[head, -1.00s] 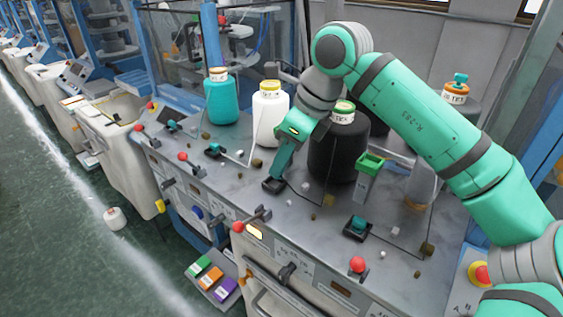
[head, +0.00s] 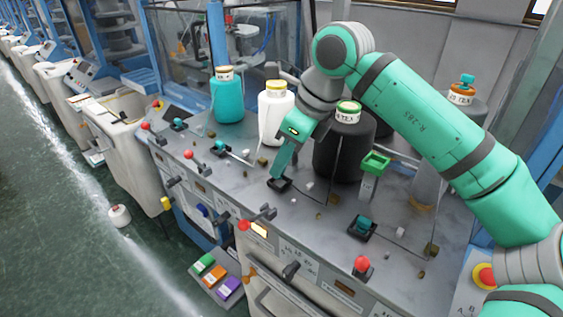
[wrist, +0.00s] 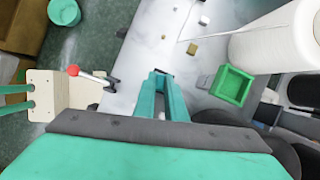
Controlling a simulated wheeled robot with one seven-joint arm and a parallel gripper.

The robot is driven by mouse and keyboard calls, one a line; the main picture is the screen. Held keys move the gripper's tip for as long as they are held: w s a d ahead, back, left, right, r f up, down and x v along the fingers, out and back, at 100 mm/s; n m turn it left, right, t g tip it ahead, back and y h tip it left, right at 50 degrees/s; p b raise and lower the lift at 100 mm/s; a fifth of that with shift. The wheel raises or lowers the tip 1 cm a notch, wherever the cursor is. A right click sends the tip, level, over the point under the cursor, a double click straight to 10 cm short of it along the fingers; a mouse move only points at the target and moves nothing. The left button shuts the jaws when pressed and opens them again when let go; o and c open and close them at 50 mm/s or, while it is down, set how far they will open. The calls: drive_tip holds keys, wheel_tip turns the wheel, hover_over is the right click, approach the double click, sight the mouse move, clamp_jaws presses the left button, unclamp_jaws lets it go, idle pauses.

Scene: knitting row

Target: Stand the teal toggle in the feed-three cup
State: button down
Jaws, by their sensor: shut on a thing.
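My gripper (head: 279,178) points down at a small black square cup (head: 281,185), third from the left along the grey machine top. It is shut on the teal toggle, whose colour blends with my fingers, so its outline is hard to tell. I cannot tell whether the toggle touches the cup floor or how upright it is. My fingers also show close together in the wrist view (wrist: 160,80). Similar black cups with teal toggles stand at the right (head: 362,227) and at the left (head: 219,148).
A black cone (head: 340,150), a white cone (head: 275,115) and a teal cone (head: 228,100) stand behind my gripper. A green square funnel (head: 375,162) is to its right. Red-knobbed levers (head: 361,264) line the front edge. Small loose blocks lie on the top.

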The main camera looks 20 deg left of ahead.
drive_tip(key=shift+w+f, duration=0.2)
drive_tip(key=shift+f, duration=0.05)
drive_tip(key=shift+f, duration=0.1)
drive_tip(key=shift+d+f, duration=0.15)
drive_tip(key=shift+d, duration=0.1)
drive_tip(key=shift+s+a+f, duration=0.2)
drive_tip(key=shift+a+f, duration=0.1)
drive_tip(key=shift+a, duration=0.2)
drive_tip(key=shift+d+f, duration=0.1)
drive_tip(key=shift+f, duration=0.1)
drive_tip(key=shift+d+f, duration=0.2)
drive_tip(key=c, duration=1.7)
unclamp_jaws()
drive_tip(key=shift+w+f, duration=0.1)
drive_tip(key=shift+w, duration=0.05)
drive_tip(key=shift+d, duration=0.1)
